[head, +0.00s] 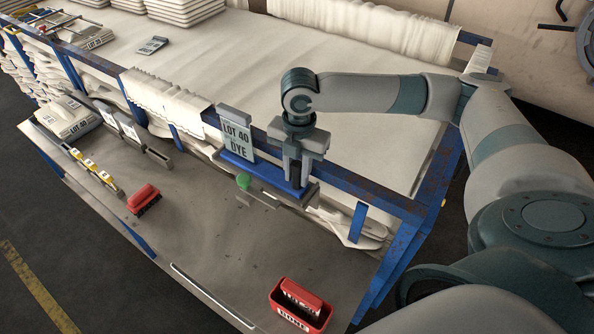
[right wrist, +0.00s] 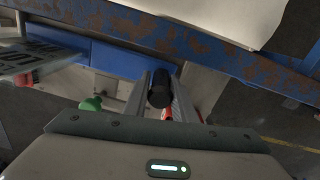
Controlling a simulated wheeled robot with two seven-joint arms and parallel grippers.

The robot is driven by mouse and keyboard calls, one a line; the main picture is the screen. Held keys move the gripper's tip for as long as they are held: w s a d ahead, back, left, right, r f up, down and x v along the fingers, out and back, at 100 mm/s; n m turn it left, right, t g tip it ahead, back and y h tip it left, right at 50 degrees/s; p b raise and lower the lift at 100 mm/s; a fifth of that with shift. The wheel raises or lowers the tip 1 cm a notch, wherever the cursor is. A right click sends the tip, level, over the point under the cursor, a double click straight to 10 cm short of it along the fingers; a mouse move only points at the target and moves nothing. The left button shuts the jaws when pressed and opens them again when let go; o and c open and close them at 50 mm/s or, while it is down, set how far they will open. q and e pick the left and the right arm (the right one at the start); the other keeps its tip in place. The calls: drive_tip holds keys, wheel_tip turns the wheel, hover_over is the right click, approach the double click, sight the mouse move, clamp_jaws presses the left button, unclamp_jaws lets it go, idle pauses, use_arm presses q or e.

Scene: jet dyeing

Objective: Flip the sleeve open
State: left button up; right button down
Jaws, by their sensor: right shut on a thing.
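My right gripper (head: 294,180) points down at the blue-railed front edge of the cloth table, at the right end of a blue strip (head: 262,175). In the right wrist view its fingers close on a black knob (right wrist: 160,88) in front of the blue strip (right wrist: 120,60). A grey sign reading "LOT 40 DYE" (head: 237,134) stands upright left of the gripper. I cannot tell for certain which part is the sleeve; the strip with the knob may belong to it. My left gripper is out of view.
A green knob (head: 243,181) sits just left of the gripper, below the strip. The grey lower shelf holds a red block (head: 143,199), a red labelled tray (head: 299,310) and yellow tags (head: 97,169). The shelf middle is clear. White cloth (head: 300,60) covers the table behind.

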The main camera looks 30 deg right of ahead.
idle(0.4)
drive_tip(key=c, duration=1.4)
unclamp_jaws()
drive_tip(key=shift+r, duration=0.1)
drive_tip(key=shift+r, duration=0.55)
drive_tip(key=shift+s+d+r+b, duration=0.15)
drive_tip(key=shift+r+b, duration=0.95)
drive_tip(key=shift+r, duration=2.95)
drive_tip(key=shift+s+a+r+b, duration=0.1)
drive_tip(key=shift+r+b, duration=1)
drive_tip(key=shift+r, duration=2.9)
